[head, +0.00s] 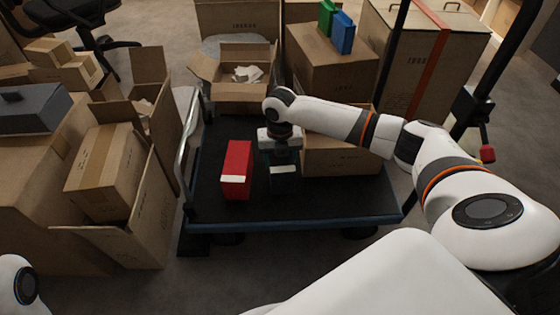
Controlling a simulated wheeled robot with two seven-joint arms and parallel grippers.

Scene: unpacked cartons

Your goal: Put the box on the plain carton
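A red box (236,170) with a white label stands on the dark deck of a cart. My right gripper (284,163) points down just right of it, apart from it. A dark box-like shape (284,182) is directly under that gripper; I cannot tell whether the fingers hold it, as they are dark and blurred together. A carton (345,160) without visible print stands on the cart to the right, partly hidden behind my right arm. Of my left arm only a joint shows at the bottom left; its gripper is out of view.
The cart deck (330,199) is clear in front. An open carton (238,95) with paper stands behind. Green (326,17) and blue (342,33) boxes stand on a printed carton (330,72). Open cartons (115,170) crowd the left. A cart handle (184,150) rises at left.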

